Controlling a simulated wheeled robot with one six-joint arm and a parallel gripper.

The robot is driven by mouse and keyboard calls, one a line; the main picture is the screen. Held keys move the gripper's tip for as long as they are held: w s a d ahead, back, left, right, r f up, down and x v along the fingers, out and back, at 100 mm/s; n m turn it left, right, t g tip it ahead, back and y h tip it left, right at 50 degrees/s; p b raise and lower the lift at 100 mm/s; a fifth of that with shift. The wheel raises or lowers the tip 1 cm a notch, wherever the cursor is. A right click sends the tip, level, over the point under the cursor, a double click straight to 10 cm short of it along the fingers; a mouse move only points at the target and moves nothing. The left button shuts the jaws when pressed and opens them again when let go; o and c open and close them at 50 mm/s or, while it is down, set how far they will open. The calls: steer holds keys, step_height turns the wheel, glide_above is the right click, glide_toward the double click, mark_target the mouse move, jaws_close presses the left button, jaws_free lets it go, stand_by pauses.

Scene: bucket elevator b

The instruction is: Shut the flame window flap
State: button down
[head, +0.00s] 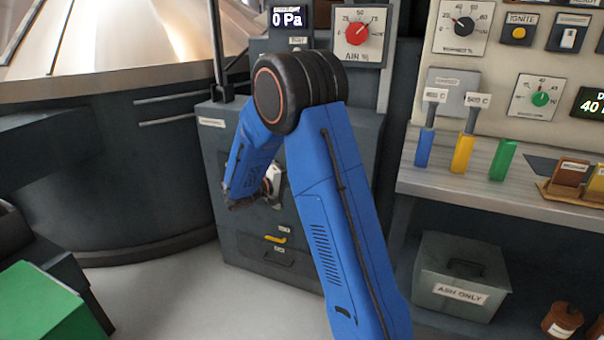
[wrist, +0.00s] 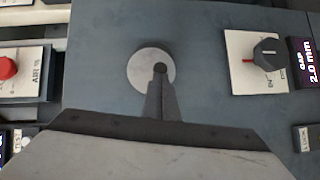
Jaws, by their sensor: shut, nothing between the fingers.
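In the wrist view my gripper (wrist: 161,90) is shut, with its fingers together and empty. The fingertips lie in front of a pale round disc (wrist: 139,67) on a dark grey panel. I cannot tell whether they touch it, or whether the disc is the flame window flap or the window itself. A dark round spot shows at the fingertips. In the head view my blue arm bends down to the front of a dark grey cabinet (head: 369,160). The arm hides most of that front, and the fingertips cannot be made out there.
In the wrist view a black knob (wrist: 267,54) stands right of the disc, beside a gap display (wrist: 304,60). A red air knob (wrist: 8,68) is at left. The head view shows a bench (head: 450,180) at right and an ash box (head: 461,276) below it.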

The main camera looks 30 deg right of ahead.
steer(key=shift+s+d+f+n+h, duration=0.7)
steer(key=shift+s+d+f+n, duration=0.1)
steer(key=shift+s+n, duration=0.2)
steer(key=w+a+f, duration=0.1)
steer(key=w+a, duration=0.1)
steer(key=a, duration=1.1)
steer(key=shift+f, duration=0.2)
